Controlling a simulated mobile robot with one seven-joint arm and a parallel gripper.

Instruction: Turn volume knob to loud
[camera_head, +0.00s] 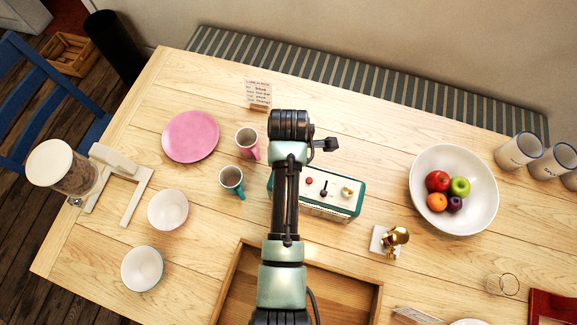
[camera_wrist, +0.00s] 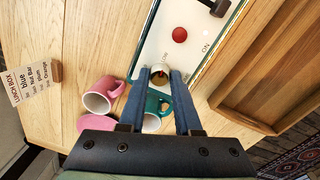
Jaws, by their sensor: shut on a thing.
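A white-topped, green-edged control box (camera_head: 335,205) stands on the table, partly hidden behind my arm in the head view. Its panel also shows in the wrist view (camera_wrist: 185,55), with a round knob (camera_wrist: 160,73) at one end. My gripper (camera_wrist: 160,75) has its two blue fingers around this knob, one on each side, and is shut on it. Lettering that seems to read "LOW" is printed beside the knob. A red button (camera_wrist: 180,35) and a black lever (camera_wrist: 217,7) sit further along the panel. My arm hides the gripped knob in the head view.
Pink (camera_head: 247,142) and teal (camera_head: 231,181) mugs stand close left of the box. A wooden tray (camera_head: 232,287) lies in front. A small sign (camera_head: 257,91) stands behind.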

